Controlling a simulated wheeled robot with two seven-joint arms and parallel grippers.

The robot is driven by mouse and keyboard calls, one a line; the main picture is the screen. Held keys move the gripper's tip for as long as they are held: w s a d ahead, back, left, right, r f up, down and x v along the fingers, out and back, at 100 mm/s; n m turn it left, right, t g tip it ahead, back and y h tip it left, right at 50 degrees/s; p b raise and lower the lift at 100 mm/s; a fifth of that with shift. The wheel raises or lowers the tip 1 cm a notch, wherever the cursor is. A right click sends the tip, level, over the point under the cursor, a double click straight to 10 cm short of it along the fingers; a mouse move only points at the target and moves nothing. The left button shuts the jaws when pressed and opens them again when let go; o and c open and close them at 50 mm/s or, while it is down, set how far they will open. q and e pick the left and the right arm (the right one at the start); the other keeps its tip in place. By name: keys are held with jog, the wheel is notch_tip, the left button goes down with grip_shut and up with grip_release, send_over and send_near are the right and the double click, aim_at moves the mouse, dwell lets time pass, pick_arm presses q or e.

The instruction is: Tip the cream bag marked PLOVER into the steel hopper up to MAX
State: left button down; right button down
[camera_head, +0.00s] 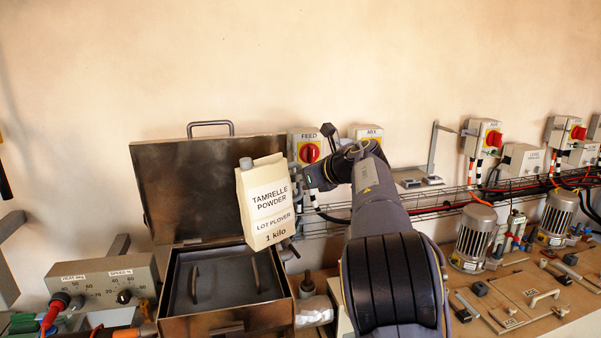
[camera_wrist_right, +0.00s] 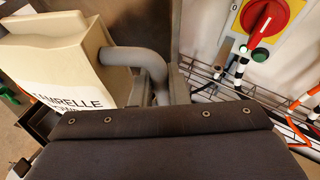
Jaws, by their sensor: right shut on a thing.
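The cream bag (camera_head: 266,203) reads TAMRELLE POWDER, LOT PLOVER, 1 kilo, and has a grey spout (camera_head: 246,162) at its top left. It is nearly upright, leaning slightly left, in front of the raised lid and above the hopper's right side. My right gripper (camera_head: 309,181) is at the bag's right side, shut on it. The steel hopper (camera_head: 226,327) stands open below; no MAX mark is readable. My left gripper is not in view.
The hopper's brown steel lid (camera_head: 170,190) stands raised against the wall. A control box (camera_head: 100,281) with knobs is at left. A red switch (camera_head: 310,152) marked FEED is behind my right wrist. Motors (camera_head: 475,238) and cables line the bench at right.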

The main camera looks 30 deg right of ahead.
aim_at(282, 179)
jog(key=shift+a+f, duration=0.2)
jog(key=shift+f, duration=0.15)
jog(key=shift+a+n+h, duration=0.1)
jog(key=shift+n+h, duration=0.2)
jog(key=a+r+n+h, duration=0.1)
jog(key=a+r+n, duration=0.1)
jog(key=r, duration=0.1)
jog(key=shift+s+h, duration=0.15)
jog(key=shift+h, duration=0.25)
jog(key=shift+a+r+n+t+h, duration=0.3)
jog(key=shift+a+r+n+h, duration=0.1)
jog(key=shift+r+n+h, duration=0.4)
jog(key=shift+s+f+n, duration=0.1)
jog(key=shift+f+n, duration=0.25)
jog(key=shift+n, duration=0.15)
jog(key=f, duration=0.1)
jog(key=a+n+h, duration=0.1)
jog(key=f, duration=0.1)
jog(key=shift+a+f+n+t+h, duration=0.25)
jog(key=shift+f+n+t+h, duration=0.05)
jog(key=shift+f+n, duration=0.1)
jog(key=shift+s+r, duration=0.1)
jog(key=shift+a, duration=0.15)
jog(key=shift+d, duration=0.2)
jog(key=shift+a, duration=0.1)
jog(key=shift+s+a+h+b, duration=0.2)
jog(key=shift+h+b, duration=0.1)
jog(key=shift+b, duration=0.05)
